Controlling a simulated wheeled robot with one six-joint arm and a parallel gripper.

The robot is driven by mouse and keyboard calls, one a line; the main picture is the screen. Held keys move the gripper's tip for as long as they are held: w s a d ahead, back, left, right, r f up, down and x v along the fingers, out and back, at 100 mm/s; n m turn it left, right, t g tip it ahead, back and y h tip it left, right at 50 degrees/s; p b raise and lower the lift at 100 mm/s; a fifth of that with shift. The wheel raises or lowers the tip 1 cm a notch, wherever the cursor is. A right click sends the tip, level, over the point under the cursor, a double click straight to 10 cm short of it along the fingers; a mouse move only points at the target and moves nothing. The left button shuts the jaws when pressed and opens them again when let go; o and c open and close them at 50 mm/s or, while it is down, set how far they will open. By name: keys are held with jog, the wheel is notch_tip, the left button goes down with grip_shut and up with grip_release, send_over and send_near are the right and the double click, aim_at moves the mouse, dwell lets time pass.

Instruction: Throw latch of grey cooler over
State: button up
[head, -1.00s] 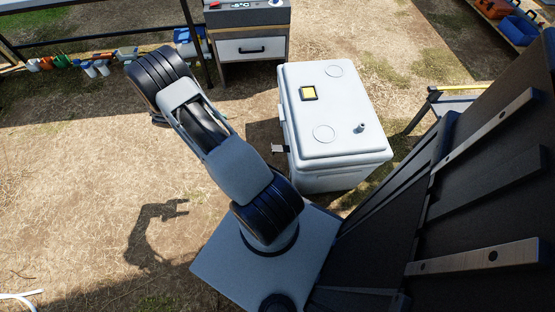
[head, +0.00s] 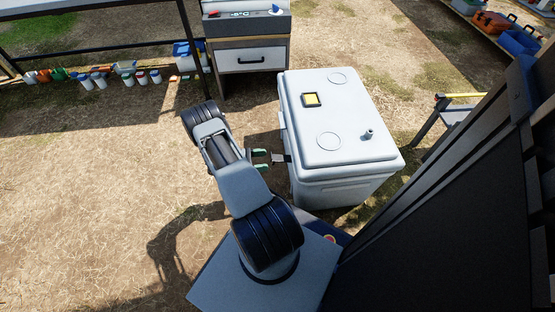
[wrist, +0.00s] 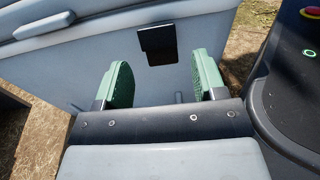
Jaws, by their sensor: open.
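The grey cooler (head: 345,150) stands closed on the ground, right of my arm in the head view. Its pale side wall (wrist: 60,72) fills much of the wrist view. The latch (head: 281,157) sticks out from the cooler's left side as a small plate. In the wrist view the latch (wrist: 158,43) is a dark plate between and beyond my fingers. My gripper (head: 262,159) is open and empty, its green fingertips close to the latch. In the wrist view my gripper (wrist: 163,75) has one finger on each side of the latch's line. I cannot tell whether either finger touches it.
A cabinet with a drawer (head: 252,58) and a display stands behind the cooler. Several small bottles (head: 120,75) stand at the back left under a table. A small stand with a yellow bar (head: 455,98) is right of the cooler. Bare ground lies left of my arm.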

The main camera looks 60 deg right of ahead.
aim_at(277, 158)
jog(key=shift+b+x, duration=0.55)
jog(key=shift+x, duration=2.55)
